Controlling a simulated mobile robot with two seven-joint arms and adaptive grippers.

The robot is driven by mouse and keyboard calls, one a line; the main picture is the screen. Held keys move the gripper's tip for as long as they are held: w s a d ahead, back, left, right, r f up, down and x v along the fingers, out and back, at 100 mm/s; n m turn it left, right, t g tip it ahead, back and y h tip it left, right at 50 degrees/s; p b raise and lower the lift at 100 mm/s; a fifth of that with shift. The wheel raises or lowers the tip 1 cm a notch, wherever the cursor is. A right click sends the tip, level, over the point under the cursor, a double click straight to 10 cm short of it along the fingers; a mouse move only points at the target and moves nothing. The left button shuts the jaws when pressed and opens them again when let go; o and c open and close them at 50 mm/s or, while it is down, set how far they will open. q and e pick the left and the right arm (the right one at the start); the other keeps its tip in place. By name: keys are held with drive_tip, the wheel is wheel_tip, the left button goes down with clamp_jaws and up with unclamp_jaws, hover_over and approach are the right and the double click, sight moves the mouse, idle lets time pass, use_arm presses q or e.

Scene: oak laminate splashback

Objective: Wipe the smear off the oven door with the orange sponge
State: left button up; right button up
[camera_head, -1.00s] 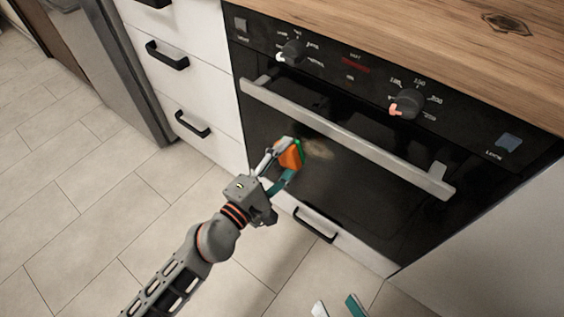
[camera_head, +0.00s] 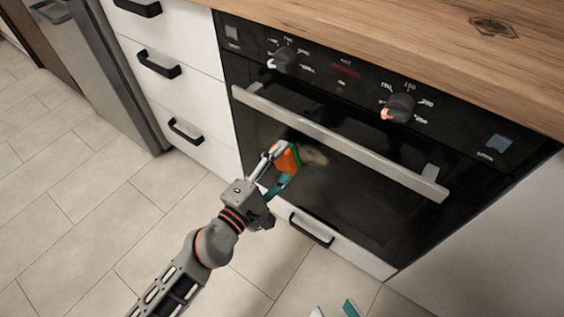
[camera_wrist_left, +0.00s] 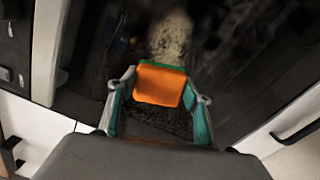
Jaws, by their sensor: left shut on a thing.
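My left gripper (camera_head: 273,172) is shut on the orange sponge (camera_head: 285,158), which has a green layer on its far side. The sponge also shows between the two fingers in the left wrist view (camera_wrist_left: 160,86). It is in front of the black oven door (camera_head: 350,205), below the handle bar; whether it touches the glass I cannot tell. A pale brownish smear (camera_head: 312,154) shows on the door just right of the sponge. In the left wrist view the smear (camera_wrist_left: 170,38) lies beyond the sponge's green edge. The fingertips of my right gripper (camera_head: 334,309) show apart at the bottom edge.
The silver oven handle (camera_head: 335,145) sticks out above the sponge. Control knobs (camera_head: 398,107) are on the panel above it. White drawers with black handles (camera_head: 158,60) stand to the left, and a low drawer handle (camera_head: 311,231) is below the door. The tiled floor (camera_head: 70,190) is clear.

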use_arm(q)
drive_tip(key=shift+w+d, duration=0.4)
drive_tip(key=shift+w, duration=0.1)
use_arm(e)
drive_tip(key=shift+r, duration=0.1)
